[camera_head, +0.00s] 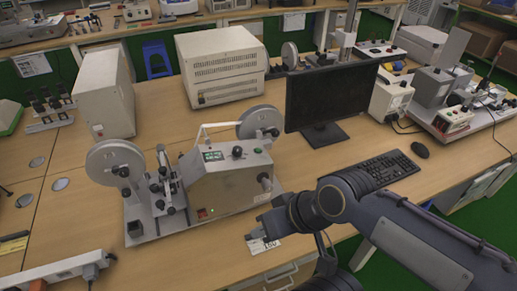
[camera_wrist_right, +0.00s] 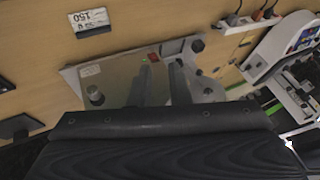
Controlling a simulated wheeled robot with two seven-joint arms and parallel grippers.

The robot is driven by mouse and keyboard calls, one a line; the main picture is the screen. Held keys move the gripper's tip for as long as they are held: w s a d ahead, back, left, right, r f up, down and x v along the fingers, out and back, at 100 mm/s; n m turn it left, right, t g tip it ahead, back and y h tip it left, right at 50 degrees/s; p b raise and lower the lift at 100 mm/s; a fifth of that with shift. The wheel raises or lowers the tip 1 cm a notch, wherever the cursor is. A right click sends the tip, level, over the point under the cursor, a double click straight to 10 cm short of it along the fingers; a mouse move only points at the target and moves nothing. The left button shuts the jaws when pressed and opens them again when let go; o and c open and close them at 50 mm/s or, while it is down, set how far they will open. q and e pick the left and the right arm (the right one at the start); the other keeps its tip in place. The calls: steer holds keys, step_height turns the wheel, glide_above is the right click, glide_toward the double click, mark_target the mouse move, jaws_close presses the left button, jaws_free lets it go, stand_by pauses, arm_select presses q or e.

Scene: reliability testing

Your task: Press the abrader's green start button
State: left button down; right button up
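The abrader (camera_head: 230,184) is a grey metal machine with two reels on a flat base, left of centre in the head view. A small red switch (camera_head: 202,214) shows low on its front panel, with a tiny green spot just right of it. The wrist view also shows the abrader's panel (camera_wrist_right: 115,78), the red switch (camera_wrist_right: 143,62) and a green spot (camera_wrist_right: 153,57). My right gripper (camera_head: 250,236) is right of the panel's lower front, apart from it. In the wrist view its two fingers (camera_wrist_right: 162,68) stand apart, empty. My left gripper is out of view.
A small number card (camera_head: 264,246) lies on the table by my right gripper. A monitor (camera_head: 330,98) and keyboard (camera_head: 376,174) stand to the right. A white power strip (camera_head: 60,273) lies front left. Bare wood (camera_head: 185,262) lies in front of the abrader.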

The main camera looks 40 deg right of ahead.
jaws_close()
stand_by(0.6)
stand_by(0.7)
